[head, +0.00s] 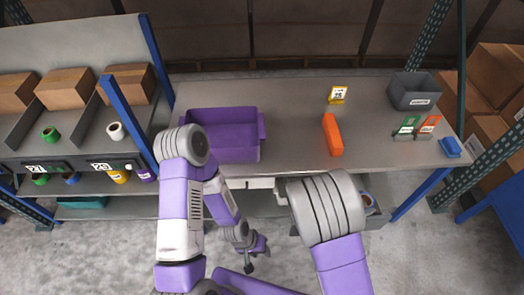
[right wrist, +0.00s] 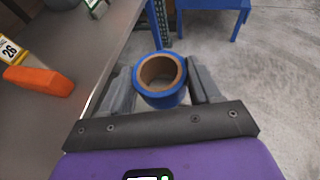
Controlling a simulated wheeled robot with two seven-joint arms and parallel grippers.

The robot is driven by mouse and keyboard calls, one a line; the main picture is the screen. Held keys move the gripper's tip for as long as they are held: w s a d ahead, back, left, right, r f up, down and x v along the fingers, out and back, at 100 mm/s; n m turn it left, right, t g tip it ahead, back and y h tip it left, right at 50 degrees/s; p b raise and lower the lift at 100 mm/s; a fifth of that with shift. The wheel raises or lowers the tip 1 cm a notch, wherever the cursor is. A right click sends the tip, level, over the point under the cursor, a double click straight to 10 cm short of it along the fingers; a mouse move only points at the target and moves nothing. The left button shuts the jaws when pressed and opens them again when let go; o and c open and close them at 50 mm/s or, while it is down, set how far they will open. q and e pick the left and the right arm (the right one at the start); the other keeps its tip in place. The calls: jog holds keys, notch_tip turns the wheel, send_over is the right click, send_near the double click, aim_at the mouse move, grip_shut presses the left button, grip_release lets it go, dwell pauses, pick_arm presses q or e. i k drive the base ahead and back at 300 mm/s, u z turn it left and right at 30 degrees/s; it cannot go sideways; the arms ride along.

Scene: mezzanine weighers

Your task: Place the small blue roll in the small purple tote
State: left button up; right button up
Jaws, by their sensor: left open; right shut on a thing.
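The small blue roll (right wrist: 160,98), with a brown core, is between the two fingers of my right gripper (right wrist: 162,85), which is shut on it. In the head view the roll (head: 369,201) shows partly beside my right arm, just off the table's front edge; the arm hides most of that gripper. The purple tote (head: 262,126) stands on the left part of the table, open at the top; the inside that shows looks empty. My left gripper (head: 252,252) is open and empty, low in front of the table, below the tote.
The grey table (head: 290,100) also bears an orange box (head: 332,135), a yellow sign (head: 338,94), a grey bin (head: 413,92), green and orange cards, and a blue item (head: 450,147). A shelf rack (head: 75,155) with rolls and cartons stands left.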

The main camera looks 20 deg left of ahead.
aim_at(224, 136)
jog(key=u, duration=0.05)
jog(key=k, duration=0.2)
jog(key=z, duration=2.15)
jog(key=k, duration=1.3)
jog(key=u, duration=2.1)
jog(key=i, duration=1)
jog(key=u, duration=0.05)
